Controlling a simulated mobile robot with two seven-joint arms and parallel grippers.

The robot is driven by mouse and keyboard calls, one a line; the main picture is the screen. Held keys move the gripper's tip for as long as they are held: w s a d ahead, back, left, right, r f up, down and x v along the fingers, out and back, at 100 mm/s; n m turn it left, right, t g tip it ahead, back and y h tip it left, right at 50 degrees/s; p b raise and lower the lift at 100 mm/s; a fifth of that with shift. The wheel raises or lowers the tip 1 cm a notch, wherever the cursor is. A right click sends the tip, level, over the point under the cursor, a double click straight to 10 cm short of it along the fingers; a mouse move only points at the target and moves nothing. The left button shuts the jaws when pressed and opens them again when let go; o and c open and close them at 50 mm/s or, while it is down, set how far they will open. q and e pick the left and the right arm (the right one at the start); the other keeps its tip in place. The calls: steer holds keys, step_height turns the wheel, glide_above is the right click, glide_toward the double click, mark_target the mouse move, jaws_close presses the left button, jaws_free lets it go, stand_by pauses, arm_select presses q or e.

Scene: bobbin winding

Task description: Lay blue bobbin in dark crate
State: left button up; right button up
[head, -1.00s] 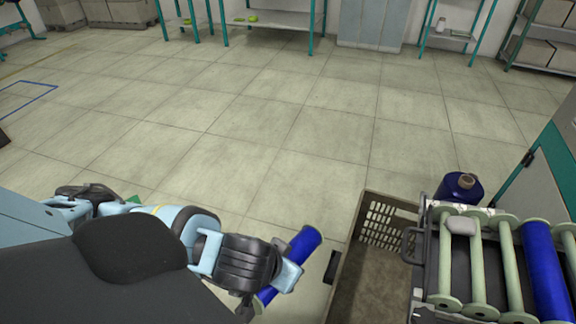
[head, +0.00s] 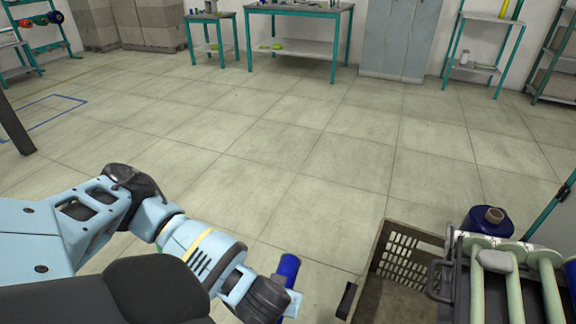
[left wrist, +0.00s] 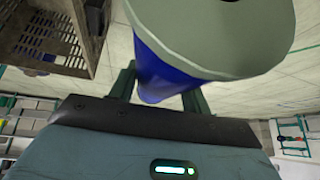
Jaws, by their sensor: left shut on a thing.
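A blue bobbin (head: 288,268) is held in my left gripper (head: 292,298) at the bottom centre of the head view, above the floor. In the left wrist view the bobbin (left wrist: 160,75) stands between the two fingers of my left gripper (left wrist: 158,88), its pale end flange close to the camera. The dark crate (head: 355,290) is to the right of the bobbin, apart from it, with slotted walls and a black handle; its near part is cut off by the frame. The crate also shows at the upper left of the left wrist view (left wrist: 75,62). My right gripper is not in view.
Right of the crate is a rack with pale green rollers (head: 548,285) and a grey lump (head: 495,262) on top. A dark blue spool (head: 488,222) stands behind it. The tiled floor ahead is clear; tables (head: 300,10) and shelves line the back wall.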

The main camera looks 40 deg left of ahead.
arm_select(q)
steer(key=s+a+f+m+g+h, duration=0.2)
steer(key=a+f+m+g+h, duration=0.2)
steer(key=m, duration=1.3)
steer(key=s+a+f+m+g+h, duration=0.1)
steer(key=a+f+m+g+h, duration=0.4)
steer(key=a+f+m, duration=0.5)
steer(key=shift+s+a+f+m+g+h, duration=0.15)
steer(key=shift+s+a+m+g+h, duration=0.2)
steer(key=shift+a+m, duration=3)
steer(key=shift+d+m, duration=0.45)
steer(key=shift+d, duration=0.1)
